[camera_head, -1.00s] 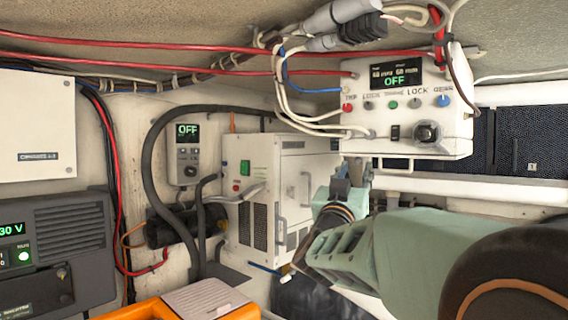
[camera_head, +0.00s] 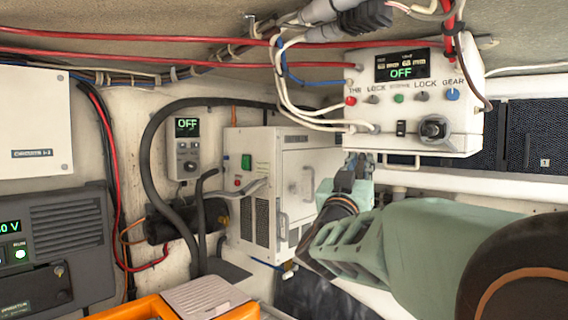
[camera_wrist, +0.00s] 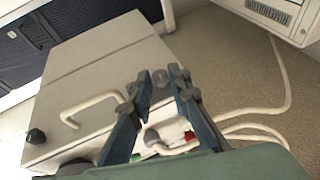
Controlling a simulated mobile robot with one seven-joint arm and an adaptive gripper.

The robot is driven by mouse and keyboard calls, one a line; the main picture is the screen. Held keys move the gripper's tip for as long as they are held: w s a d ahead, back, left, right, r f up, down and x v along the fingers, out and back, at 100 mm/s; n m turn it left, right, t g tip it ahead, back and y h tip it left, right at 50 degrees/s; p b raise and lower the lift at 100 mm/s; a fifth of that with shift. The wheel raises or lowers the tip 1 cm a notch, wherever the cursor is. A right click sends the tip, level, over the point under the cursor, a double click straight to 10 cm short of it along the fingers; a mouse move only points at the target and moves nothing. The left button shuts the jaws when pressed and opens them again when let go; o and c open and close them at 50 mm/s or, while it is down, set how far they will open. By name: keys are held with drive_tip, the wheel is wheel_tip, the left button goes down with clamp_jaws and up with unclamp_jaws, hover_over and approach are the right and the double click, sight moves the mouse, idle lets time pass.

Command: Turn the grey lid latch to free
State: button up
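I cannot make out a part that is surely the grey lid latch. The white control box (camera_head: 465,120) hangs at upper right, with an OFF display and a row of small knobs. Two grey knobs, (camera_head: 374,99) and (camera_head: 421,96), sit under LOCK labels. A larger dark knob (camera_head: 433,129) is below them. My gripper (camera_head: 354,163) points up just beneath the box's lower left. In the wrist view my gripper's fingertips (camera_wrist: 160,82) are close together over the box, whose pale handle (camera_wrist: 90,108) is left of them. Contact and any held thing are unclear.
Red cables (camera_head: 200,59) and pale wires run along the ceiling and to the box's left side. A white cabinet (camera_head: 262,185) stands left of my arm. An orange case (camera_head: 140,308) is low in front. A white ledge (camera_head: 455,182) lies behind my arm.

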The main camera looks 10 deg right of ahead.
clamp_jaws()
drive_tip(key=shift+h, duration=0.3)
drive_tip(key=m+g+h+p, duration=0.1)
drive_tip(key=m+g+h, duration=0.1)
drive_tip(key=shift+w+a+r+g+p, duration=0.15)
drive_tip(key=shift+w+g+p, duration=0.05)
drive_tip(key=shift+g+p, duration=0.15)
drive_tip(key=m+g+h, duration=0.1)
drive_tip(key=m+g+h+p, duration=0.1)
drive_tip(key=g+h, duration=0.1)
drive_tip(key=m+g+h+p, duration=0.1)
drive_tip(key=g, duration=0.1)
drive_tip(key=shift+w+a, duration=0.2)
drive_tip(key=shift+w, duration=0.1)
drive_tip(key=m+g, duration=0.2)
drive_tip(key=g, duration=0.2)
drive_tip(key=m+g+h+p, duration=0.1)
drive_tip(key=m+g, duration=0.2)
drive_tip(key=g, duration=0.2)
drive_tip(key=w+m+g+h, duration=0.1)
drive_tip(key=m+g, duration=0.2)
drive_tip(key=g, duration=0.2)
drive_tip(key=shift+w+g, duration=0.1)
drive_tip(key=shift+g, duration=0.15)
drive_tip(key=shift+m+g, duration=0.3)
drive_tip(key=shift+g, duration=0.4)
